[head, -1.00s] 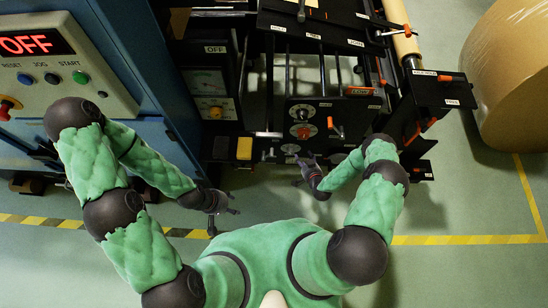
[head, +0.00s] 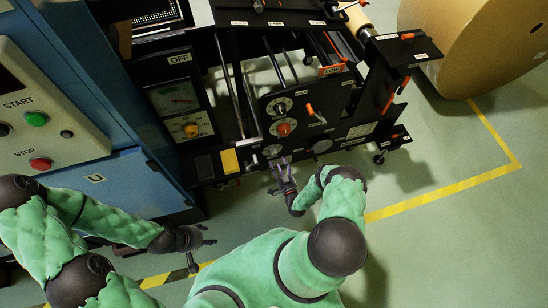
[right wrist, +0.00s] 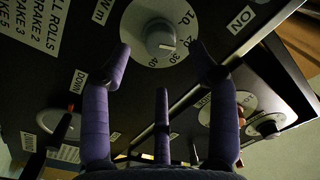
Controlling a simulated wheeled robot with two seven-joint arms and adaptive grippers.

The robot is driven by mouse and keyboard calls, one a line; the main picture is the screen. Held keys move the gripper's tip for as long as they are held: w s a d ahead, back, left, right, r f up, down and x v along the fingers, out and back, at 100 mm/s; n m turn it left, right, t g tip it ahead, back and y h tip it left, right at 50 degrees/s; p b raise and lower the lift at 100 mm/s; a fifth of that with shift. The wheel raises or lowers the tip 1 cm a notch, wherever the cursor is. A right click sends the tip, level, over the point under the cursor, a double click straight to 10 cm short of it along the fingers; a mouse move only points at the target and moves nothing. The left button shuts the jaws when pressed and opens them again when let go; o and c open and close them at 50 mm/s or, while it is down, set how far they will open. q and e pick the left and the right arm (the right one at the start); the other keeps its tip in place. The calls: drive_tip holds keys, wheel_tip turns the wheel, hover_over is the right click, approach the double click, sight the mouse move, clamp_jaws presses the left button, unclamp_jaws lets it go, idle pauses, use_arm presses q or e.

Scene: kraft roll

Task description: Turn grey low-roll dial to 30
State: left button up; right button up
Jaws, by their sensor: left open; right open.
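The grey dial (right wrist: 160,38) is at the top of the right wrist view, on a pale disc scale marked 10 to 40 beside "Nm". A white mark shows on its knob, but its exact reading is unclear. In the head view a grey dial (head: 272,150) sits low on the black panel, just beyond my right gripper (head: 280,166). In the right wrist view my right gripper (right wrist: 162,70) is open, its purple fingers spread below and beside the knob; contact cannot be told. My left gripper (head: 203,242) is open and empty, over the floor.
A red dial (head: 284,128) and another grey dial (head: 279,106) sit above on the panel, near an orange lever (head: 316,114). A yellow block (head: 230,161) is left of the low dial. A blue cabinet (head: 120,185) stands left, a large kraft roll (head: 475,50) right.

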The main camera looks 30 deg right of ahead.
sight(275, 155)
drive_tip(key=shift+w+d+b, duration=0.2)
drive_tip(key=shift+w+b, duration=0.15)
drive_tip(key=shift+w, duration=1)
drive_tip(key=shift+w+d+b, duration=0.2)
drive_tip(key=shift+w+b, duration=0.1)
drive_tip(key=shift+w, duration=1)
drive_tip(key=shift+c, duration=0.3)
drive_tip(key=c, duration=1.1)
